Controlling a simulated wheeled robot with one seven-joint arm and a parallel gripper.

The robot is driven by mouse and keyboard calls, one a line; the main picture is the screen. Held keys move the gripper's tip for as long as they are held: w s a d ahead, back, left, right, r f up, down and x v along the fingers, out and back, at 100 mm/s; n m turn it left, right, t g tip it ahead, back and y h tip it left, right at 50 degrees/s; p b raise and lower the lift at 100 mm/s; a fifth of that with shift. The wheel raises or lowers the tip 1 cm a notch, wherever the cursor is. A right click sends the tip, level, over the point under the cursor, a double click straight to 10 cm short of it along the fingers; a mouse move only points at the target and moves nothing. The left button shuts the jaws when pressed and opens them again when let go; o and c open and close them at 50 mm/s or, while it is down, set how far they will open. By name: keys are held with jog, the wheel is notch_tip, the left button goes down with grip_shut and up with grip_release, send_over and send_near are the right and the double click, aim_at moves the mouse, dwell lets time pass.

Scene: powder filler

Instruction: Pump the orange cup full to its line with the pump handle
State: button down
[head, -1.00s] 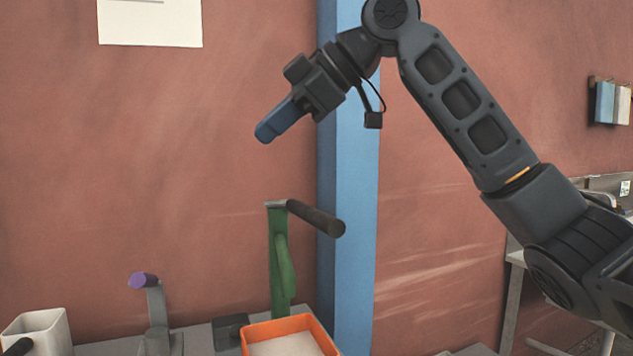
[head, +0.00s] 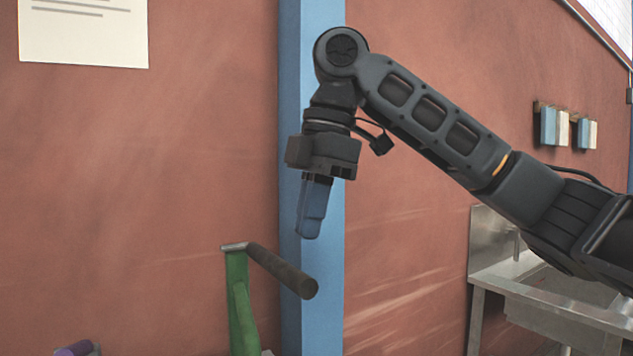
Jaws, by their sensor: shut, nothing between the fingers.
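The pump handle (head: 283,270) is a dark grey bar on top of a green upright (head: 239,302), low in the middle of the head view. The bar slants down to the right from the top of the upright. My gripper (head: 308,236) has blue fingers, shut and empty, pointing down. It is above the outer end of the handle and apart from it. The orange cup is not in view now.
A blue post (head: 313,90) stands against the brick-red wall behind my gripper. A purple knob (head: 75,349) shows at the bottom left. A metal sink bench (head: 545,290) stands at the right. The space left of the gripper is clear.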

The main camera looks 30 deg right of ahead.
aim_at(302, 275)
jog(key=shift+p+x, duration=0.3)
jog(key=shift+x, duration=2.75)
jog(key=f+t+b, duration=0.1)
jog(key=f+b, duration=0.1)
jog(key=shift+b, duration=0.3)
jog(key=shift+s+f+t+b, duration=0.1)
jog(key=shift+f+t+b, duration=0.3)
jog(key=shift+t+b, duration=0.55)
jog(key=shift+d, duration=0.1)
jog(key=shift+r, duration=0.2)
